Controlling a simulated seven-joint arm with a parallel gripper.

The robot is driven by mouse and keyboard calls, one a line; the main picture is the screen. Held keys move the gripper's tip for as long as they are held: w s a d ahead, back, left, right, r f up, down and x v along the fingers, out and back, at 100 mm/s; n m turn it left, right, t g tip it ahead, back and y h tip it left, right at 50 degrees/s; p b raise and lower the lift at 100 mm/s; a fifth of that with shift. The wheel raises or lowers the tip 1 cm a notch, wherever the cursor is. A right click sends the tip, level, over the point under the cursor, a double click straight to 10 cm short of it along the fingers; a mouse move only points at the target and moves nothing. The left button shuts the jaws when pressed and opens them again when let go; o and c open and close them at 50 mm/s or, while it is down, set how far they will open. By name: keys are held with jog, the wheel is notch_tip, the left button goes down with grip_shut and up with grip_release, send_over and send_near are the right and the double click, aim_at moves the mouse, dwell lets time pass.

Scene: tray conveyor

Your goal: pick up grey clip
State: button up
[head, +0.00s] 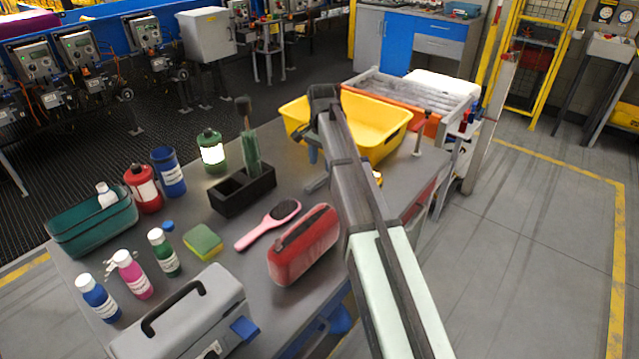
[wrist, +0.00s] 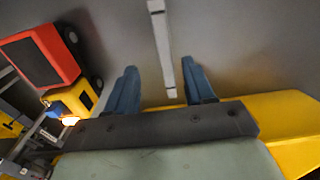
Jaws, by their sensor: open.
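The grey clip (wrist: 162,45) is a long, narrow pale grey bar lying on the grey table in the wrist view. Its near end reaches between the two blue fingers of my gripper (wrist: 160,86), which are apart on either side of it. I cannot tell whether either finger touches it. In the head view, a grey piece (head: 318,183) that looks like the clip shows on the table just left of my arm. My gripper (head: 313,152) is low there, beside the yellow bin, and partly hidden by my wrist.
The yellow bin (head: 377,149) stands close behind my gripper. A dark holder (head: 243,196) with a brush, a pink hairbrush (head: 268,224) and a red case (head: 304,246) lie to the left and front. Bottles and a grey toolbox (head: 183,318) fill the table's left side.

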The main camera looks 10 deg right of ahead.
aim_at(320, 179)
jog(key=shift+w+a+f, duration=0.1)
jog(key=shift+w+f, duration=0.05)
jog(key=shift+f, duration=1.5)
jog(key=shift+w+a+f, duration=0.1)
jog(key=shift+f, duration=1.5)
grip_shut()
